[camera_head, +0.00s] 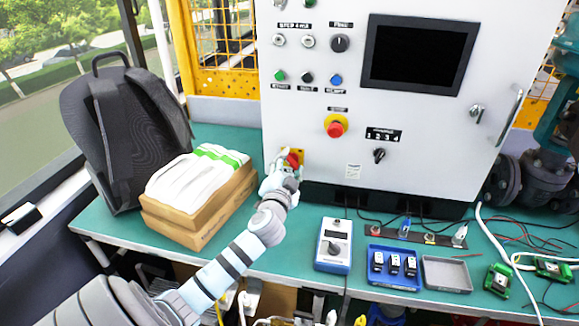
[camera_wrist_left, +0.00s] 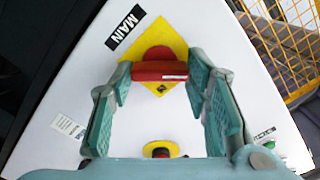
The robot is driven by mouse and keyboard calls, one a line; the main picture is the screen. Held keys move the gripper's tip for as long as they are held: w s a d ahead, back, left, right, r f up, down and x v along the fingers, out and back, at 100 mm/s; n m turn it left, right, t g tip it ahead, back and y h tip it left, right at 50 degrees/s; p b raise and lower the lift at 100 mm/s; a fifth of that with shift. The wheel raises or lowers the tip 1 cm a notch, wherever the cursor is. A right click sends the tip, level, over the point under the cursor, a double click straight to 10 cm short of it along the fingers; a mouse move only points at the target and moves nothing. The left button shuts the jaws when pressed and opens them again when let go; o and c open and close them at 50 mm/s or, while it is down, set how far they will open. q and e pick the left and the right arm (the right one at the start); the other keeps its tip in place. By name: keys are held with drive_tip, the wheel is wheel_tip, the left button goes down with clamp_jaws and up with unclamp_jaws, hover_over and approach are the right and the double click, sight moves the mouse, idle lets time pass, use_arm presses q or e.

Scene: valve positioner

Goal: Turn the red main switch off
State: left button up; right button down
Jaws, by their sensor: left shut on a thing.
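The red main switch (camera_head: 293,159) sits on a yellow plate low on the left of the white cabinet front. In the left wrist view its red handle (camera_wrist_left: 160,71) lies level across the picture, diagonal to the edges of the yellow plate (camera_wrist_left: 168,92). A black "MAIN" label (camera_wrist_left: 125,27) is beside the plate. My left gripper (camera_head: 284,164) is at the switch and partly hides it. In the left wrist view its two fingers (camera_wrist_left: 160,76) close on the handle's two ends. My right gripper is out of view.
A red emergency button (camera_head: 335,127) on a yellow ring is up and right of the switch. A black rotary selector (camera_head: 379,155) is farther right. Boxes with a white bundle (camera_head: 198,178) and a backpack (camera_head: 125,120) stand left of my arm. A blue-white meter (camera_head: 333,245) lies on the green bench.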

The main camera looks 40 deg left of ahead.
use_arm(q)
drive_tip(key=o, duration=1.2)
drive_tip(key=shift+c, duration=0.2)
drive_tip(key=v, duration=1.2)
drive_tip(key=shift+s, duration=0.1)
